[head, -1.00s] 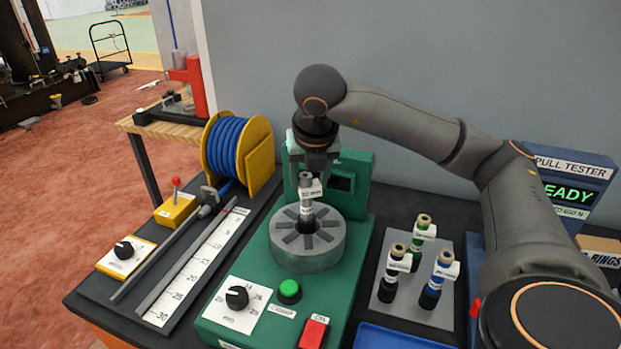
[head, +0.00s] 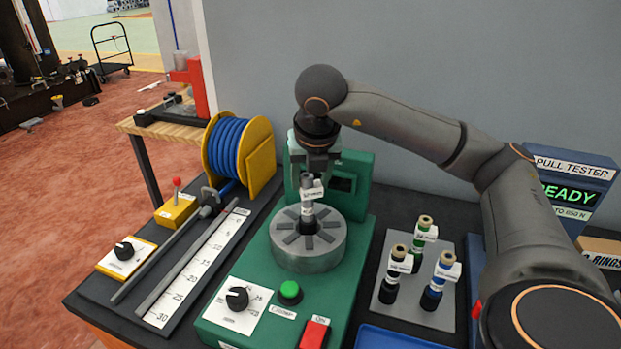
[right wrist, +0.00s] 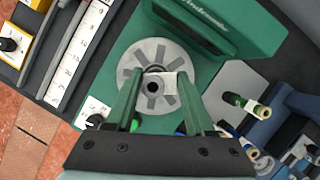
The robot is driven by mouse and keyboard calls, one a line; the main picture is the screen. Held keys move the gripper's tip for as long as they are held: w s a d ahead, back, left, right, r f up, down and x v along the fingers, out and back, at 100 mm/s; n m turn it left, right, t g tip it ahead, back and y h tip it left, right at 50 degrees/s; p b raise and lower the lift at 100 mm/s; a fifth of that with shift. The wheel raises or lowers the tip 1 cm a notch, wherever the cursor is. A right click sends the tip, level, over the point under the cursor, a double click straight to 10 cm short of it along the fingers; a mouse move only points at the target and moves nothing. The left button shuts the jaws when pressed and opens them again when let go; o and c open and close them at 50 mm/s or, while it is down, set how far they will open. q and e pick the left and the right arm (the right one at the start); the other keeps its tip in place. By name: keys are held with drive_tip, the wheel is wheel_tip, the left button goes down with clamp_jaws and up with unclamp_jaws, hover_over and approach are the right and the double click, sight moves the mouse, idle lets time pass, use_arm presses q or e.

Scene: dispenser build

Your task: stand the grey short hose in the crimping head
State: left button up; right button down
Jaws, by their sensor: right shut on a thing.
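The grey short hose (head: 308,185) is upright with a white label on its side. It stands over the middle of the crimping head (head: 305,258), a grey ring with dark radial jaws on the green machine. Its lower end is at the central opening; how deep it sits cannot be told. My right gripper (head: 309,177) comes from above and is shut on the hose near its top. In the right wrist view, the hose end (right wrist: 153,88) lies between the green fingers, over the centre of the crimping head (right wrist: 187,62). My left gripper is not in view.
Several capped hoses stand on a grey plate (head: 451,312) to the right of the green machine (head: 262,265). A blue hose reel (head: 228,150) and a ruler board (head: 197,265) are on the left. The pull tester (head: 572,185) is at the right. My right arm spans above the hoses.

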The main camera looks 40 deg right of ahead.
drive_tip(key=shift+f+b, duration=0.55)
drive_tip(key=c, duration=0.5)
unclamp_jaws()
drive_tip(key=shift+c, duration=0.2)
drive_tip(key=p+v, duration=0.7)
drive_tip(key=v, duration=0.4)
drive_tip(key=shift+s+a, duration=0.1)
drive_tip(key=shift+s, duration=0.05)
